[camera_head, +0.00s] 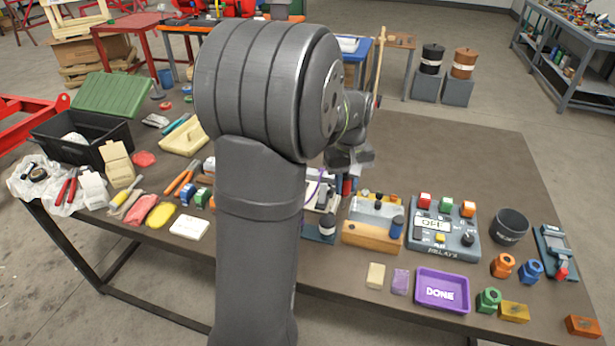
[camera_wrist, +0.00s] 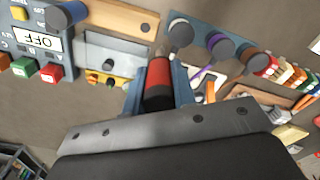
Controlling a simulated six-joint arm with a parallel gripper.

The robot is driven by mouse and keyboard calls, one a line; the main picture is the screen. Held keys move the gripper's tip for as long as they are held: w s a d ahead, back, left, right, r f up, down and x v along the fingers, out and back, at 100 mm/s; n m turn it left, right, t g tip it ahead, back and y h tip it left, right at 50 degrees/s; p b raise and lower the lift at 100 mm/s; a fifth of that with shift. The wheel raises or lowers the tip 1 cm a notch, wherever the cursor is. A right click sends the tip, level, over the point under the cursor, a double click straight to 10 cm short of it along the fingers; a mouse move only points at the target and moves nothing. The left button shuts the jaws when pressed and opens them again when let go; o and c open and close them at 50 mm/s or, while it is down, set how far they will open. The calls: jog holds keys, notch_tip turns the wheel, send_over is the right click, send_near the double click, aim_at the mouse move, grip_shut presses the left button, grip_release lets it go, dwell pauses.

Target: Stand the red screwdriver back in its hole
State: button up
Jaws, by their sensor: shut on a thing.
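My gripper (camera_wrist: 158,80) is shut on the red screwdriver (camera_wrist: 159,72), gripping its red and black handle between two blue-grey fingers. In the head view the red handle (camera_head: 347,186) shows just below my wrist, above the back left of the wooden block (camera_head: 368,238). The block also shows in the wrist view (camera_wrist: 122,18), ahead of the fingers, with a dark hole near one end. A blue-handled tool (camera_head: 397,226) stands at the block's other end. The screwdriver's shaft and tip are hidden, and it appears apart from the block.
A relay box (camera_head: 433,238) reading OFF stands right of the block. A blue stand with dark round-topped pieces (camera_head: 325,228) is close on its left. A purple DONE tray (camera_head: 441,291) lies in front. The table behind the relay box is clear.

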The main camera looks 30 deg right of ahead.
jog(key=shift+s+d+f, duration=0.3)
jog(key=shift+s+f, duration=0.15)
jog(key=shift+f, duration=0.3)
jog(key=shift+s+d+f, duration=0.25)
jog(key=shift+s+f, duration=0.15)
jog(key=shift+f, duration=0.4)
jog(key=shift+s+d+f, duration=0.3)
jog(key=shift+s+f, duration=0.15)
jog(key=shift+f, duration=0.3)
jog(key=shift+f, duration=2.65)
jog(key=o, duration=1.1)
jog(key=shift+r, duration=0.1)
notch_tip(320, 180, up, 17)
jog(key=shift+r, duration=0.2)
jog(key=shift+f, duration=0.1)
